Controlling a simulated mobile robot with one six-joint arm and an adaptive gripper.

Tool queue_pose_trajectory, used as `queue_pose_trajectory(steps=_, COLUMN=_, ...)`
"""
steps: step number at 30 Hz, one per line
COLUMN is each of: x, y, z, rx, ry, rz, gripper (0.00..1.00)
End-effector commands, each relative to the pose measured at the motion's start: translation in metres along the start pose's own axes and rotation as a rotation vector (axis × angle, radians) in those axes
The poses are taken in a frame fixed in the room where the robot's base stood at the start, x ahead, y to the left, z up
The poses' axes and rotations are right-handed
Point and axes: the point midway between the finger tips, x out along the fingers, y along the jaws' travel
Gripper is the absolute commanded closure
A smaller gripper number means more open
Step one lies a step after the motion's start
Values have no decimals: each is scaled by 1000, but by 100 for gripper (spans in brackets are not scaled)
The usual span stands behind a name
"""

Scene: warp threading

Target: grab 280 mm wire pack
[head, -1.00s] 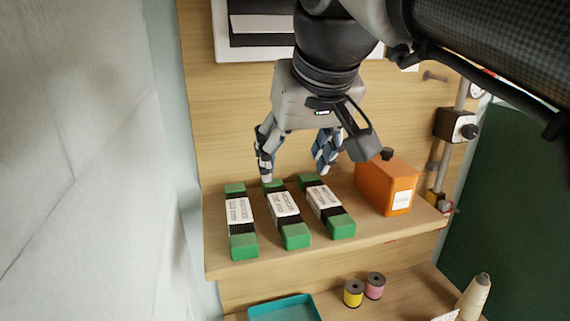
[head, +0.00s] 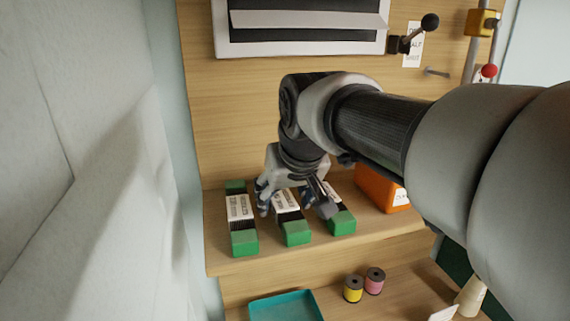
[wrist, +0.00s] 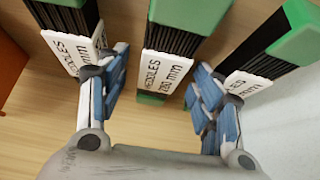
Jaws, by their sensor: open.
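Three packs with green ends, dark wires and white labels lie side by side on the wooden shelf. The middle pack (head: 297,235) is below my gripper (head: 294,207) in the head view, partly hidden by it. In the wrist view, my gripper (wrist: 157,78) is open, with one finger on each side of the middle pack (wrist: 168,66). Its label appears to read "HEDDLES" and a length, likely 280 mm. I cannot tell whether the fingers touch it. The left pack (head: 242,222) and the right pack (head: 342,222) flank it; their lengths are not readable.
An orange box (head: 377,189) stands right of the packs, partly behind my arm. Below are a teal tray (head: 285,307), a yellow spool (head: 353,291) and a pink spool (head: 375,281). A wall is on the left. The shelf front (head: 290,262) is clear.

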Motion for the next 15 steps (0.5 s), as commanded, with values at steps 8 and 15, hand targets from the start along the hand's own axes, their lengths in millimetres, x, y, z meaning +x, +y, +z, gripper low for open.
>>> queue_pose_trajectory(steps=8, x=3, y=0, z=0, rx=0, ry=1, rz=0, gripper=41)
queue_pose_trajectory(steps=15, x=2, y=0, z=0, rx=0, ry=1, rz=0, gripper=57)
